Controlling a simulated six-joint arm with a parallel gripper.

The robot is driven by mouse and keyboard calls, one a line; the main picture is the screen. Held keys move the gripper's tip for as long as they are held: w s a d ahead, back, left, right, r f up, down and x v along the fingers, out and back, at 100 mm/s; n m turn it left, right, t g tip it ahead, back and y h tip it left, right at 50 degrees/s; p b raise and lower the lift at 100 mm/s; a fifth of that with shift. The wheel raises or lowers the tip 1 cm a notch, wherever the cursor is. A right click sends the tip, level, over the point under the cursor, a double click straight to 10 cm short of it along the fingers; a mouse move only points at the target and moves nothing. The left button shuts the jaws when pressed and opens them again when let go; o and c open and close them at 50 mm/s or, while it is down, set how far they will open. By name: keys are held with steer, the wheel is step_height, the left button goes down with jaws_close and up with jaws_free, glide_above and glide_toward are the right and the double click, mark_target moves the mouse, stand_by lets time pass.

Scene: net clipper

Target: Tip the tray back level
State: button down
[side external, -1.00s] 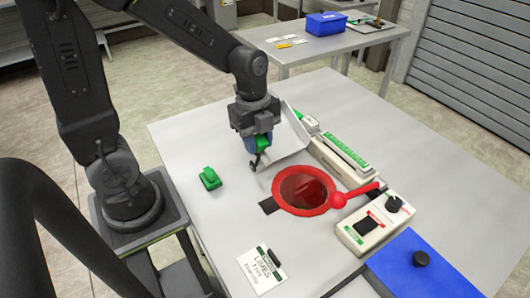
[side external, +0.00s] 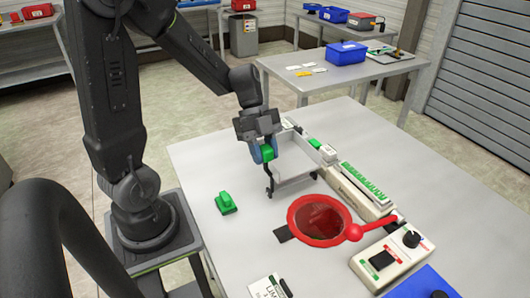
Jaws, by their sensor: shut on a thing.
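The tray (side external: 300,168) is a pale grey, shallow-walled piece on the table, left of the long beige unit. It looks close to level, though its near left part is partly hidden by my gripper. My gripper (side external: 267,156) points down at the tray's left side, its blue fingers shut on a green block (side external: 268,153), which seems to be the tray's handle. A thin dark part hangs below the fingers to near the table top. I cannot tell whether the tray's whole underside touches the table.
A loose green piece (side external: 226,204) lies left of my gripper. A red ring with a handle (side external: 319,220) lies in front of the tray. A beige unit with green keys (side external: 362,184) and a control box (side external: 392,257) stand right.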

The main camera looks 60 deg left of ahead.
steer(key=shift+a, duration=0.1)
steer(key=c, duration=0.8)
jaws_free()
steer(key=shift+c, duration=0.2)
steer(key=v, duration=1.4)
steer(key=shift+f, duration=0.1)
steer(key=s+d+n+t+y, duration=0.5)
steer(key=s+d+n, duration=0.3)
steer(key=n, duration=1)
steer(key=d+y, duration=0.1)
steer(key=d, duration=0.3)
steer(key=shift+s+d+f+t, duration=0.2)
steer(key=shift+d+t, duration=0.1)
steer(key=shift+d, duration=0.1)
